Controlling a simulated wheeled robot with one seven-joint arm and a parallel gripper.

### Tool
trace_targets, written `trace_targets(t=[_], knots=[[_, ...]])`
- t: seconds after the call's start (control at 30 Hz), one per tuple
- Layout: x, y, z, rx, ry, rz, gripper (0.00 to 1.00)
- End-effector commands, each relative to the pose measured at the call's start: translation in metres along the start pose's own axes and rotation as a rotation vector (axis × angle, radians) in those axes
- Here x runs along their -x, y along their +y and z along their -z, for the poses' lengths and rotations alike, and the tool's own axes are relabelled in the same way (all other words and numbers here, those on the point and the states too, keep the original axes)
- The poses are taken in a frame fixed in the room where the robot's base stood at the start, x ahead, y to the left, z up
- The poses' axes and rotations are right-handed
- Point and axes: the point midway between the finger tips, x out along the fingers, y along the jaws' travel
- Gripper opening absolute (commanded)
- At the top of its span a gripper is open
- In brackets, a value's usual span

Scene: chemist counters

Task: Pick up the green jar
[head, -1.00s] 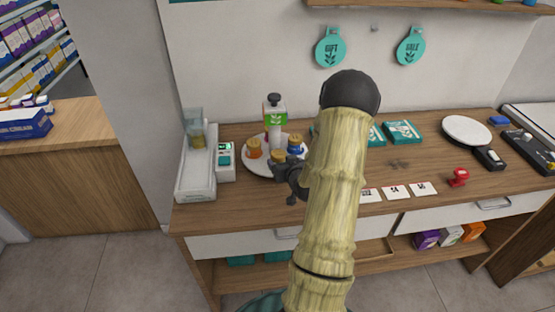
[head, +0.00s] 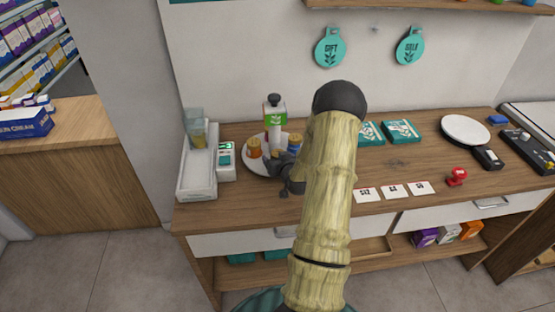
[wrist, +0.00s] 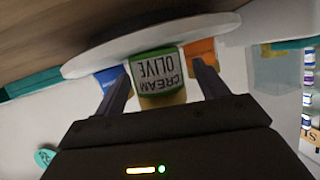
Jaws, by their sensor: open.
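The green jar (wrist: 158,72), labelled "OLIVE CREAM", appears upside down in the wrist view, standing on a round white plate (wrist: 110,48). My gripper (wrist: 162,67) is open, with one finger on each side of the jar; I cannot tell whether they touch it. In the head view my gripper (head: 281,163) is at the front of the plate (head: 250,165) and hides the green jar. An orange jar (head: 254,148) and a blue jar (head: 295,143) stand beside it on the plate.
A white card device (head: 226,163) and a pale tray (head: 198,176) are to the left. Price cards (head: 393,191) and teal boxes (head: 403,130) lie to the right.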

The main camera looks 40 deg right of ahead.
Motion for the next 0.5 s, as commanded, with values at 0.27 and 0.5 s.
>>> trace_targets(t=[0.27, 0.5], knots=[[0.0002, 0.0001, 0.0001, 0.000, 0.000, 0.000, 0.63], [0.0002, 0.0000, 0.0004, 0.000, 0.001, 0.000, 0.24]])
